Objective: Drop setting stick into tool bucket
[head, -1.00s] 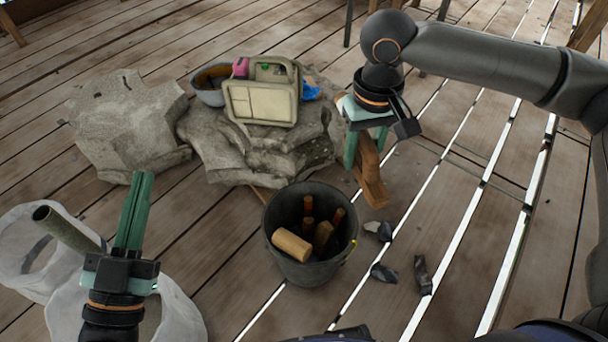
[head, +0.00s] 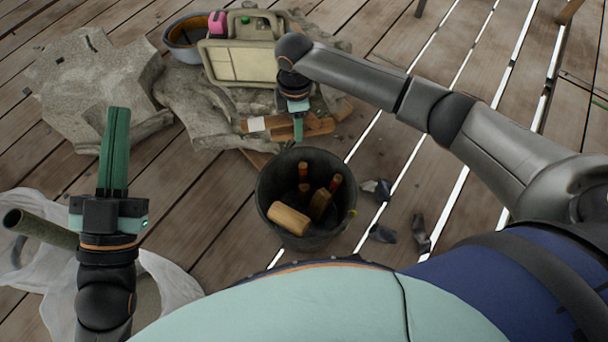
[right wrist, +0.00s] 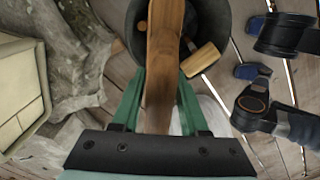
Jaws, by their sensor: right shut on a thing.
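The setting stick (head: 318,126) is a long brown wooden piece. My right gripper (head: 298,128) is shut on it and holds it roughly level, just beyond the far rim of the bucket in the head view. In the right wrist view the stick (right wrist: 163,50) runs out between the green fingers (right wrist: 160,100), and its far part overlaps the bucket. The dark tool bucket (head: 268,222) stands on the planks; it also shows in the right wrist view (right wrist: 222,18). My left gripper (head: 115,125) points up at the left, its fingers together, with nothing visible between them.
The bucket holds a mallet with a pale wooden head (head: 290,217) and several handles. Rough stone blocks (head: 95,85) lie behind, with a beige case (head: 240,62) and a bowl (head: 186,40). Dark stone chips (head: 383,233) lie right of the bucket. A whitish sack (head: 165,285) stands at left.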

